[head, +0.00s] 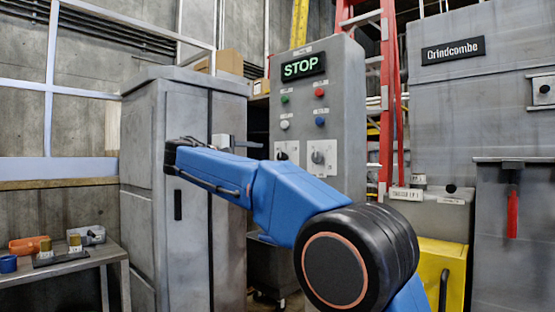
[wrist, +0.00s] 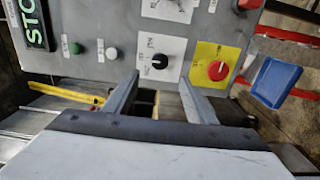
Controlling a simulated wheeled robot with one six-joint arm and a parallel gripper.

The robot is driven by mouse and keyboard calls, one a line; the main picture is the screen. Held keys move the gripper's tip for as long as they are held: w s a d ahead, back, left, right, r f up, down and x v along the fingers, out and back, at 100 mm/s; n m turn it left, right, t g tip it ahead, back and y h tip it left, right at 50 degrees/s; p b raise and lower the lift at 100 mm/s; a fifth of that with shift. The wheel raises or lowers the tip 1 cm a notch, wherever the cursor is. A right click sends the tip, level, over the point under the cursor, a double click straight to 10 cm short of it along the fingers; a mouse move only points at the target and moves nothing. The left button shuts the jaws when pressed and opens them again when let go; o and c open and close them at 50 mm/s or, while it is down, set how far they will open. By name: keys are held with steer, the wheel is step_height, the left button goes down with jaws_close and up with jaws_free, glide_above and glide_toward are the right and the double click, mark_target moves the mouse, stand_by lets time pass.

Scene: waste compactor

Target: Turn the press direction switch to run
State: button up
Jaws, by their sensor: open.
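The grey control panel (head: 344,100) has a lit STOP display (head: 304,67), several coloured buttons and two rotary switches on pale plates, the left switch (head: 287,152) and the right switch (head: 320,157). In the wrist view, the panel appears turned sideways. A black knob on a white plate (wrist: 158,61) and a red knob on a yellow plate (wrist: 217,70) are near my fingertips. Their lettering is too small to read surely, so I cannot tell which is the press direction switch. My gripper (wrist: 159,80) is open and empty, its fingertips just short of the black knob's plate.
A grey cabinet (head: 165,190) stands left of the panel. A red ladder (head: 386,90) is behind it. The Grindcombe machine (head: 470,100) and a yellow bin (head: 437,270) are at right. A bench (head: 75,265) with small parts is at lower left.

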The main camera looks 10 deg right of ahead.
mark_target(280, 157)
steer(key=x, duration=1.1)
steer(key=shift+w+d, duration=0.2)
steer(key=shift+d, duration=0.15)
steer(key=c, duration=1)
